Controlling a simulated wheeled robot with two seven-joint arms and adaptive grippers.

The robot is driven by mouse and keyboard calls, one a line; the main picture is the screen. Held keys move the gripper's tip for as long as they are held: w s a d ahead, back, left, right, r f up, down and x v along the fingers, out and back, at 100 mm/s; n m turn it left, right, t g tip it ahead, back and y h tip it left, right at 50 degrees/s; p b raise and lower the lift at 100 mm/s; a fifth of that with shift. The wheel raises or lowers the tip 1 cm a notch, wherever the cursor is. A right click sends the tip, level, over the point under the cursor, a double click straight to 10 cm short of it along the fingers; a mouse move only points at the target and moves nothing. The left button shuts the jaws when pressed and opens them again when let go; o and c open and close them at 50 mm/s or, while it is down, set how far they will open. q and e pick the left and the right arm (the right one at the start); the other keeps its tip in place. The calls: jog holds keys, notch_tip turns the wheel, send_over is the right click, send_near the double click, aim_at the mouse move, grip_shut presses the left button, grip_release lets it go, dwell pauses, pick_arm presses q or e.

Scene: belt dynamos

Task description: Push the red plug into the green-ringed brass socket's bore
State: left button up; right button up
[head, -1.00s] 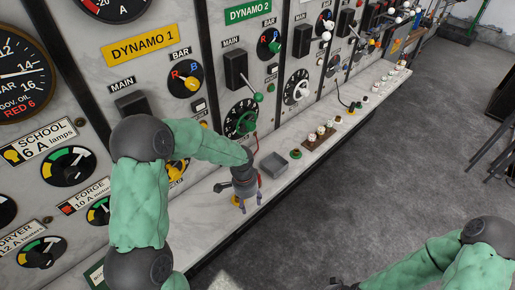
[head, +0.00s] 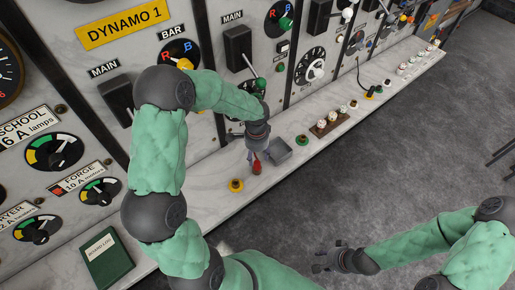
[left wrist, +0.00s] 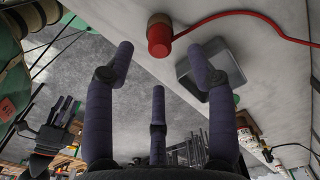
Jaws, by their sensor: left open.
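The red plug (head: 257,166) is on the ledge just below my left gripper (head: 254,158), beside a grey tray. In the left wrist view the plug (left wrist: 159,36) has a brownish end and a red cord running right. My left gripper (left wrist: 160,62) is open there, its fingers spread, with the plug beyond the fingertips and not between them. The green-ringed socket (head: 302,140) is on the ledge right of the tray; its bore is too small to make out. My right gripper (head: 328,260) is open and empty over the floor.
The grey tray (head: 279,151) is close to my left gripper's right side. A yellow-ringed socket (head: 236,185) is to the left on the ledge. A green book (head: 106,256) lies further left. The panel with dials and switches rises behind; the ledge's front edge borders open floor.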

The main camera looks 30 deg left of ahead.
aim_at(257, 162)
pick_arm(q)
jog(key=shift+f+b, duration=0.3)
jog(key=shift+f, duration=2.8)
pick_arm(e)
jog(key=shift+f, duration=0.4)
pick_arm(q)
jog(key=shift+c, duration=0.3)
grip_shut()
jog(key=shift+r+p, duration=1.6)
jog(key=shift+r, duration=0.7)
pick_arm(e)
notch_tip(257, 162, up, 3)
jog(key=shift+r, duration=0.1)
